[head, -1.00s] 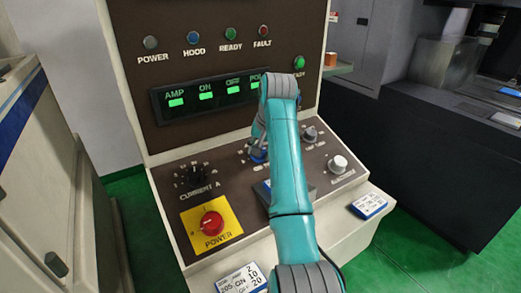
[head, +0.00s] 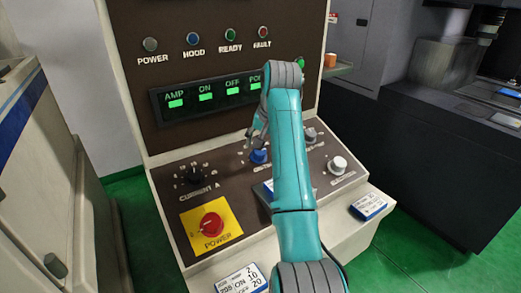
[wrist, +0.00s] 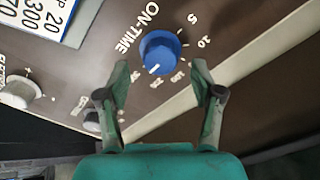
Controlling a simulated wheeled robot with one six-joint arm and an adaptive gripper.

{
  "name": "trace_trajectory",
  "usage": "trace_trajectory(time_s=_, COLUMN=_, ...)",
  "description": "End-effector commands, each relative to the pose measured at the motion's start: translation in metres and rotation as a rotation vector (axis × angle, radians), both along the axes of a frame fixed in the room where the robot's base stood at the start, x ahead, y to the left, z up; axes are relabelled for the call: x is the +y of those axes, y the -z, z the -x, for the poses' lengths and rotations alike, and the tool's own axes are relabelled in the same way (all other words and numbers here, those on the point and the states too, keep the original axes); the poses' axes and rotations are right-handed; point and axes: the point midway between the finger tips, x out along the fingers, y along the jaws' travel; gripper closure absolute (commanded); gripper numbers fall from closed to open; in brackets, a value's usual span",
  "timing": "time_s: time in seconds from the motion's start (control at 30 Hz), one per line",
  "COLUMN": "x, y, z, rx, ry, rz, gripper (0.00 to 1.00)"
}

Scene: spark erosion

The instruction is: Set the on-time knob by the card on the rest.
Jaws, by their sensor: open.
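The blue on-time knob (wrist: 160,50) shows in the wrist view beside the printed word ON-TIME, with a number scale around it. Its white pointer mark faces down and slightly left in that view. The knob also shows in the head view (head: 259,157). My gripper (wrist: 160,70) is open, with one finger on each side below the knob, empty. In the head view my gripper (head: 252,136) hangs just above the knob, apart from it. A card (head: 241,281) on the front ledge reads AMP 2, ON 10, OFF 20; its first line is hard to read.
The black current knob (head: 194,174) and red power switch (head: 211,225) lie left of my arm. A grey knob (head: 310,135) and white knob (head: 338,165) lie right. Another card (head: 371,206) lies on the right ledge, and one (wrist: 62,15) on the panel.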

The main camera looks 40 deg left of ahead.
Motion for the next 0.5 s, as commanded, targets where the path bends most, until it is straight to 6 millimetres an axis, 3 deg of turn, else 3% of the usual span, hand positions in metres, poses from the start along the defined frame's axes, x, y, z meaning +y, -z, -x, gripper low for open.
trace_trajectory(time_s=0.2, x=-0.01, y=-0.029, z=0.005, rx=-0.001, ry=0.0, rz=0.0, gripper=0.34)
trace_trajectory(time_s=0.5, x=-0.014, y=-0.038, z=0.007, rx=0.001, ry=0.0, rz=0.0, gripper=0.34)
